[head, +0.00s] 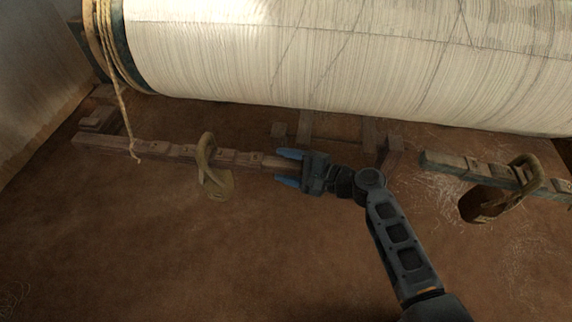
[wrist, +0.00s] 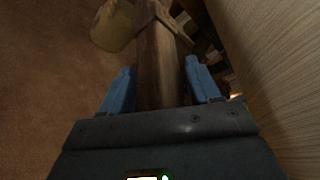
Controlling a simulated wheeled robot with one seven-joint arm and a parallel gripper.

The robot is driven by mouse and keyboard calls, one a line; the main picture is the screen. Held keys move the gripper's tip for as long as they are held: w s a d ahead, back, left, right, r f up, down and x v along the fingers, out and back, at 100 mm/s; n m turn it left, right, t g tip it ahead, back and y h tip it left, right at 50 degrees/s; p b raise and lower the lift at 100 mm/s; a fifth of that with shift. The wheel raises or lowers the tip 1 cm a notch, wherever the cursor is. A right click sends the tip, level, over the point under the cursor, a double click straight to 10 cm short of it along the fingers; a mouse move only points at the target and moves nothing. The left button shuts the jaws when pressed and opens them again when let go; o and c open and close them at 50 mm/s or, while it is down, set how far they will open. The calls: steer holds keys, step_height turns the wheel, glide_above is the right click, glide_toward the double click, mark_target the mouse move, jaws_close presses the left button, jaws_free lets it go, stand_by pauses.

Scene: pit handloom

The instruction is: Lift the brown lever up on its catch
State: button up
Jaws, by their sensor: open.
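The brown lever (head: 240,157) is a long notched wooden bar lying low over the earth floor at the left in the head view. A rope is tied near its left part, and a strap loop (head: 216,181) hangs around its middle. My gripper (head: 289,168) is at the lever's right end, with one blue finger on each side of it. In the wrist view the lever (wrist: 157,60) runs between the two open fingers, with a visible gap at least on the right side. Contact on the left finger is hard to tell. I cannot make out the catch for certain.
A large roller wound with pale threads (head: 330,60) spans the top of the head view, above the lever. A second, greenish bar (head: 450,163) with a strap loop (head: 487,200) lies at the right. The floor (head: 200,260) in front is clear.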

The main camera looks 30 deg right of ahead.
steer(key=shift+w, duration=0.1)
steer(key=shift+c, duration=0.3)
jaws_close()
